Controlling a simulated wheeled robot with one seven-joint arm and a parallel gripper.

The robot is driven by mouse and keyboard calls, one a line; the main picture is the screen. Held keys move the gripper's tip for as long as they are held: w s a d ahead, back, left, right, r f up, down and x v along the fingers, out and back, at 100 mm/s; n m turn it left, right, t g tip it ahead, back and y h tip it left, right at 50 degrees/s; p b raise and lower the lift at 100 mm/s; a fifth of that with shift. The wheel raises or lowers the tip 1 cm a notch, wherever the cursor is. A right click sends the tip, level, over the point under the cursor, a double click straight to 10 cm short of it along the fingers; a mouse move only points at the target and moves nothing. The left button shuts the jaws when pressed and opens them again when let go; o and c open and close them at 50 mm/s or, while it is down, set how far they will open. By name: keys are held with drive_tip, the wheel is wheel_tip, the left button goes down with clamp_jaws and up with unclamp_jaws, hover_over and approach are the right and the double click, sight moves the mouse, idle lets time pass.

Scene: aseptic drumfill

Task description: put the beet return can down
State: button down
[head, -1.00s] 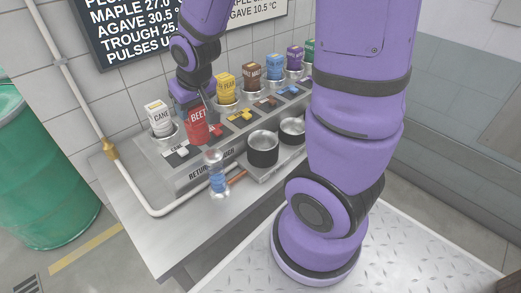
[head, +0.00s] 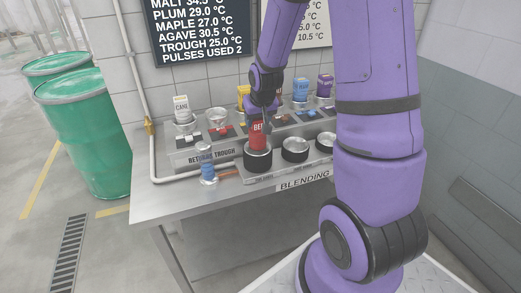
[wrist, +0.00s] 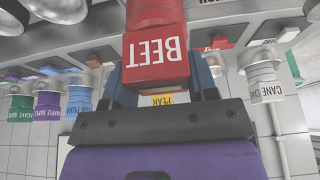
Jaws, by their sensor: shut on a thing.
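The red beet can (head: 258,137), labelled BEET, is upright in my gripper (head: 263,118). In the wrist view the beet can (wrist: 156,48) sits between the two blue fingers of my gripper (wrist: 160,72), which is shut on it. In the head view the can's lower end is at the mouth of the leftmost dark round cup (head: 258,161) on the front shelf. I cannot tell whether it touches the cup's floor.
Other labelled cans, such as the cane can (head: 181,107), stand in the back row. Two more dark cups, one being the middle cup (head: 295,150), stand to the right. A clear and blue bottle (head: 207,168) stands close left. The table's left front (head: 165,200) is bare.

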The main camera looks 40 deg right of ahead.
sight(258, 138)
drive_tip(key=shift+f, duration=3.65)
drive_tip(key=shift+f, duration=0.1)
drive_tip(key=shift+c, duration=2.1)
unclamp_jaws()
